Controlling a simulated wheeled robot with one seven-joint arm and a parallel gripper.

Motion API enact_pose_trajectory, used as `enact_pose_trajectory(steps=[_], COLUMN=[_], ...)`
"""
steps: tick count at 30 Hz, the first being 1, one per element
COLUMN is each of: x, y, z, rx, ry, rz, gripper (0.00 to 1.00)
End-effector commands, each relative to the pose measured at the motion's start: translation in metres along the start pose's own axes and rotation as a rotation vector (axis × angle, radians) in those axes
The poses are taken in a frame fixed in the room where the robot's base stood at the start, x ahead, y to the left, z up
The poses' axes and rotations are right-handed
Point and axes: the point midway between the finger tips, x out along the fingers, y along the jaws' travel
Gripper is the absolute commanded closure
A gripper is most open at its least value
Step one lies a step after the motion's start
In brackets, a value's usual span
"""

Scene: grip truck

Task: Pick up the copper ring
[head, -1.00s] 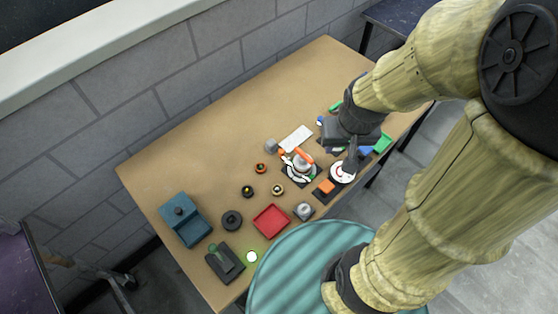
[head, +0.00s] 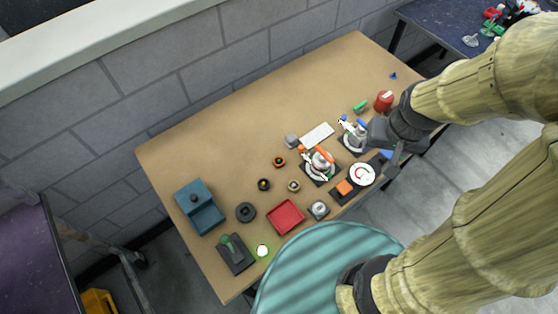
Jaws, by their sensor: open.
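A small tan, copper-like ring (head: 294,186) lies flat on the brown table, above the red tray; at this size I cannot be sure that it is the copper ring. Two other small dark round pieces lie near it, one with an orange-red centre (head: 279,161) and one with a yellowish centre (head: 264,184). My gripper (head: 392,168) is at the table's right side, beside the white plate and well to the right of the rings. It is open, and I see nothing held in it. Part of its jaws is hidden by its own body.
Cluttered round stands (head: 320,166) lie between the rings and my gripper. A red can (head: 383,101) stands behind. The table's back left is clear.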

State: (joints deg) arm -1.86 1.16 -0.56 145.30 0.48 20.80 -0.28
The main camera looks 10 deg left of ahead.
Motion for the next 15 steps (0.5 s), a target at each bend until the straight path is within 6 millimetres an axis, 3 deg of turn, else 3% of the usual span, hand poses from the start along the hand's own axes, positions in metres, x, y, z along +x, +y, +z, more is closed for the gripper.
enact_pose_trajectory(steps=[5, 9, 15], x=[0.017, 0.035, 0.064], y=[-0.036, -0.083, -0.162], z=[-0.025, -0.047, -0.061], rx=[-0.093, -0.198, -0.36], ry=[-0.046, -0.096, -0.163], rz=[-0.029, -0.05, -0.061], gripper=[0.43, 0.43, 0.43])
